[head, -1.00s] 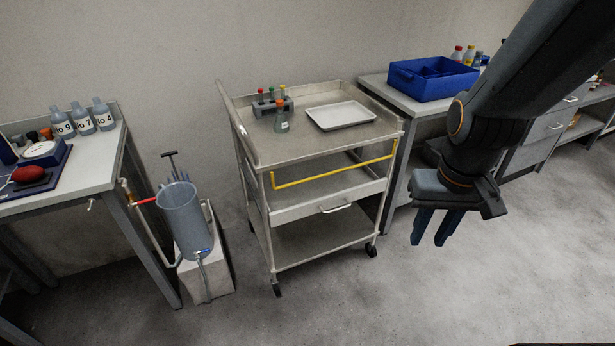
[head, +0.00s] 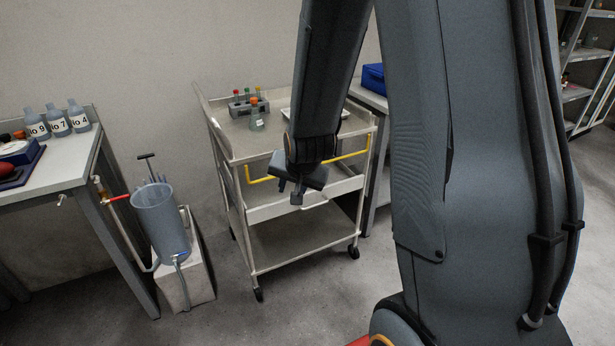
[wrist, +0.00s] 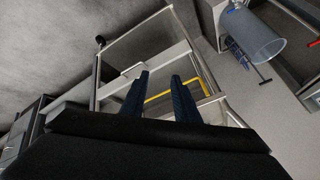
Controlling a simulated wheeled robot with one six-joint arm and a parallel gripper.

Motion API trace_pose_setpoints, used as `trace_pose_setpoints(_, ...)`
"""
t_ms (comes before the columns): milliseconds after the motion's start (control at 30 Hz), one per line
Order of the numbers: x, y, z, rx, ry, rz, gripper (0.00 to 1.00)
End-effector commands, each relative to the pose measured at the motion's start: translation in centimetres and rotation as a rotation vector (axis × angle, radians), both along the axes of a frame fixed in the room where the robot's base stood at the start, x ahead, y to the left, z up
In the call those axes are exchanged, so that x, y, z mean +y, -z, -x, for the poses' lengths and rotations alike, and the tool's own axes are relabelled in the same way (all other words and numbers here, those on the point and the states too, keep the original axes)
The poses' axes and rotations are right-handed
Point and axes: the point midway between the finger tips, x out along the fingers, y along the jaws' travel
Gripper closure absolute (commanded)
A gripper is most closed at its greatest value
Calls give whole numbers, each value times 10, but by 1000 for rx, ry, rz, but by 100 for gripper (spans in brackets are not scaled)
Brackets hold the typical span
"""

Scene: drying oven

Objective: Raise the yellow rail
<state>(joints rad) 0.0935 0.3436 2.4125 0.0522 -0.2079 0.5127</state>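The yellow rail (head: 350,154) runs along the front of the metal cart (head: 270,207), just below its top shelf. My arm covers the rail's middle in the head view. My gripper (head: 297,197) hangs in front of the cart, near the rail and the drawer below it. In the wrist view my gripper (wrist: 159,82) has two dark fingers with a gap between them. Part of the yellow rail (wrist: 160,96) shows between and beyond the fingers. Nothing is held, and I see no contact with the rail.
A rack of capped tubes (head: 247,105) and a flask (head: 256,119) stand on the cart top. A grey cylinder (head: 161,222) on a white block stands left of the cart. A side table (head: 63,178) with bottles is further left. The floor before the cart is clear.

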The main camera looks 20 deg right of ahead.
Motion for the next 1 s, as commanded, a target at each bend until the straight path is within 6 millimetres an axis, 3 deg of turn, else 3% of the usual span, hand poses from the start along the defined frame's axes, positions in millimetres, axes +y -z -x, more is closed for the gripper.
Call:
trace_pose_setpoints(33, -13, 29, -29, -78, 91, -39, 72)
trace_pose_setpoints(100, -31, 48, -66, -206, 214, -105, 72)
trace_pose_setpoints(200, -59, 72, -109, -394, 372, -212, 72)
trace_pose_setpoints(333, -96, 99, -150, -636, 537, -366, 72)
trace_pose_setpoints(433, -121, 115, -168, -805, 623, -483, 72)
trace_pose_setpoints(600, -147, 129, -177, -1005, 694, -637, 72)
trace_pose_setpoints(833, -160, 130, -183, -1099, 710, -714, 72)
trace_pose_setpoints(1000, -168, 129, -204, -1100, 709, -714, 72)
